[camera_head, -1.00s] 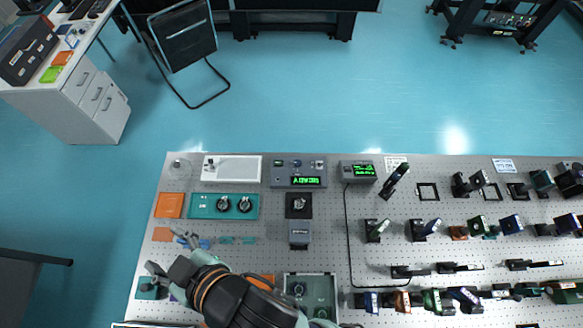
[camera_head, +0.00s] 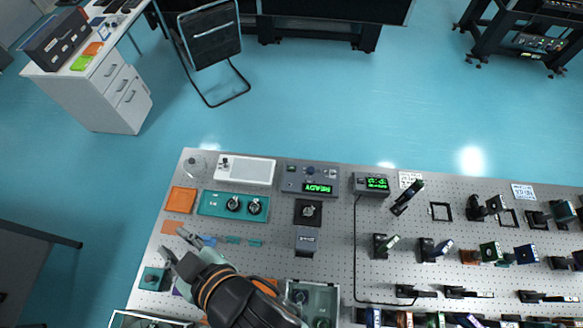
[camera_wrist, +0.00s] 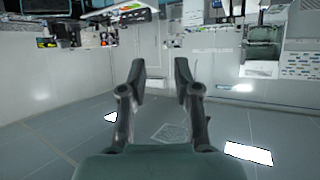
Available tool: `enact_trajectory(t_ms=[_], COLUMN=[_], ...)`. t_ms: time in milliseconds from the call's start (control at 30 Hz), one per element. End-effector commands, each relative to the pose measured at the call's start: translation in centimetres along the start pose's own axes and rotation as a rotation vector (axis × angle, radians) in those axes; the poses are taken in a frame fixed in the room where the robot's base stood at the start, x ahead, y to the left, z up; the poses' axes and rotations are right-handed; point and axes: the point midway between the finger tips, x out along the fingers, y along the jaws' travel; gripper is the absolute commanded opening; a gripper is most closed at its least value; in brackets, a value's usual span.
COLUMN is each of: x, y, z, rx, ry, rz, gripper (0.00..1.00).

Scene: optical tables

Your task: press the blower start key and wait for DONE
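A grey control box (camera_head: 310,177) stands near the far edge of the optical table. Its green display (camera_head: 318,188) appears upside down and seems to read READY. Small keys and a knob sit on its top, too small to read, so I cannot tell which is the start key. My gripper (camera_head: 173,242) is open and empty over the left part of the table, well to the left of and nearer than the box. The wrist view shows its two fingers (camera_wrist: 158,75) apart, with nothing between them and the room's wall and floor beyond.
A second box with a green display (camera_head: 371,184) stands to the right. A white tray (camera_head: 246,170), a teal panel with two dark knobs (camera_head: 233,204) and a black square mount (camera_head: 308,212) are near the control box. Optics mounts crowd the right side.

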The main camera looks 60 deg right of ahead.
Motion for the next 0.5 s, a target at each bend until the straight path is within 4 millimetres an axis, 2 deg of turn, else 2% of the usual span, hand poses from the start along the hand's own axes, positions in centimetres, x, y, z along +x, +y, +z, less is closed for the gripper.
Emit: enact_trajectory(t_ms=[33,133,167,500], x=[0.0,0.0,0.0,0.0], y=[0.0,0.0,0.0,0.0], z=[0.0,0.0,0.0,0.0], rx=[0.0,0.0,0.0,0.0], ry=[0.0,0.0,0.0,0.0], rz=[0.0,0.0,0.0,0.0], gripper=[0.18,0.01,0.0,0.0])
